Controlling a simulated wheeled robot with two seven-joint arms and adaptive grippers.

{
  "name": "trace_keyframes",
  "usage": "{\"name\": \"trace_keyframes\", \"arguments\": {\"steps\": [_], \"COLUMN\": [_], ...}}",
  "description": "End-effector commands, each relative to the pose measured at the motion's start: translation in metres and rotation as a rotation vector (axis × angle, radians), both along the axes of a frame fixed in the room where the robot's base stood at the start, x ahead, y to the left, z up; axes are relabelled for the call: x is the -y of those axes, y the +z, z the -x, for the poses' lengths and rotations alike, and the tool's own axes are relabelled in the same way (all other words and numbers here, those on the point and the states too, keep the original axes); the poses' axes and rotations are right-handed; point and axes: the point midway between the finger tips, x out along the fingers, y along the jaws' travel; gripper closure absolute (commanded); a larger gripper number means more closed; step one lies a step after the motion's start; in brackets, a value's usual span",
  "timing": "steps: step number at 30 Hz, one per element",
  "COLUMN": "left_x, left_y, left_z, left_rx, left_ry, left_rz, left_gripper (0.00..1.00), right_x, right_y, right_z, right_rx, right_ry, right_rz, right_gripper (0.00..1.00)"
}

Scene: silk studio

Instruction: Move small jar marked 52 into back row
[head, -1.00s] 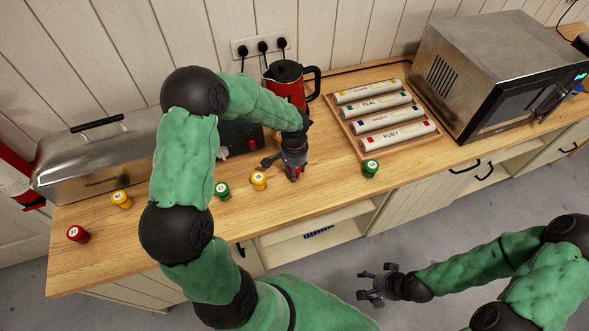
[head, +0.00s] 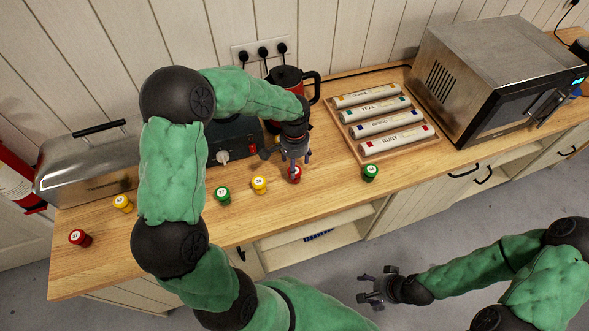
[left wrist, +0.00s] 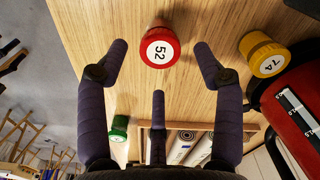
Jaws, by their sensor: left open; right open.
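The small jar marked 52 (left wrist: 159,47) has a red lid and stands on the wooden counter. In the head view the red jar (head: 294,174) stands just below my left gripper (head: 294,160), which partly covers it. In the left wrist view my left gripper (left wrist: 160,60) is open, with its fingers either side of the jar and apart from it. My right gripper (head: 376,290) is open and empty, low in front of the counter. A yellow jar marked 74 (left wrist: 264,55) stands beside the 52 jar in the wrist view.
Green (head: 222,196) and yellow (head: 259,185) jars stand left of the red one; another green jar (head: 370,172) stands right. A tray of rolls (head: 352,148), a red kettle (head: 286,84), a microwave (head: 490,80) and a long metal box (head: 100,165) line the back.

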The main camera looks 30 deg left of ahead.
Motion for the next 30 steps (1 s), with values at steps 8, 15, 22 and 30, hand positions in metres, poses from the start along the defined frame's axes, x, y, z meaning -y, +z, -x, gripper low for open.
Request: {"name": "trace_keyframes", "arguments": {"steps": [8,15,22,30], "left_x": [0.000,0.000,0.000,0.000], "left_y": [0.044,0.053,0.053,0.053], "left_z": [-0.001,0.000,0.000,0.000], "left_rx": [0.003,0.000,0.000,0.000], "left_ry": [0.000,0.000,0.000,-0.001], "left_rz": [-0.001,0.001,0.000,0.000], "left_gripper": [0.33,0.33,0.33,0.33], "right_x": [0.000,0.000,0.000,0.000], "right_y": [0.006,0.007,0.007,0.007], "right_z": [0.000,0.000,0.000,0.000], "right_rx": [0.000,0.000,0.000,0.000], "right_ry": [0.000,0.000,0.000,0.000], "right_rz": [0.000,0.000,0.000,0.000], "right_gripper": [0.33,0.33,0.33,0.33]}}
